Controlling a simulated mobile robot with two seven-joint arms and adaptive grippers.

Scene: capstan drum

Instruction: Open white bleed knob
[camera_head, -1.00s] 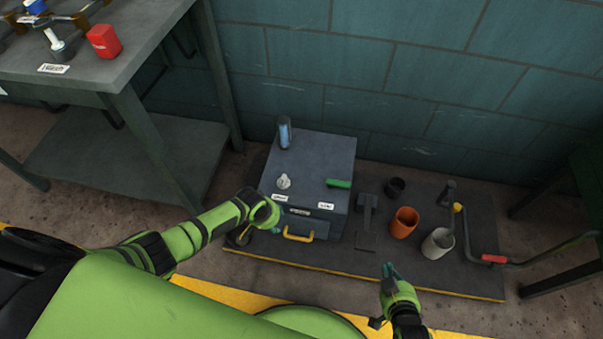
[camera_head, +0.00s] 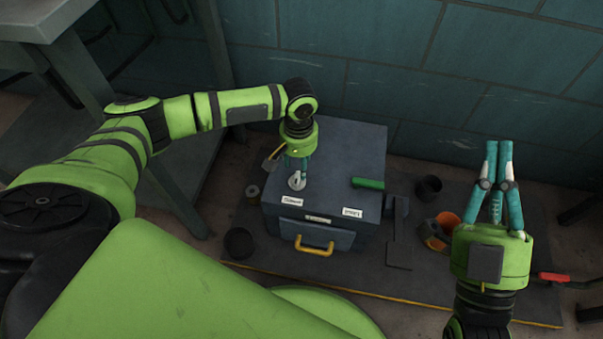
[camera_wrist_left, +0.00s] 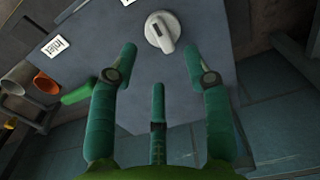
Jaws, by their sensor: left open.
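The white bleed knob (camera_head: 297,181) stands on the top of the grey box (camera_head: 345,145), near its front left corner. It also shows in the left wrist view (camera_wrist_left: 162,32) as a round dial with a raised grip bar. My left gripper (camera_head: 297,167) is right above the knob and partly covers it. In the left wrist view my left gripper (camera_wrist_left: 160,52) is open, its fingers spread, with the knob just beyond and between the tips. No contact shows. My right gripper (camera_head: 498,147) is apart at the right, its fingertips close together and empty.
A green handle (camera_head: 368,183) sits on the box's right side, and a yellow handle (camera_head: 315,246) on its front. An orange cup (camera_head: 447,219) and a dark cup (camera_head: 428,188) stand right of the box. A red-gripped crank (camera_head: 554,278) is at the far right.

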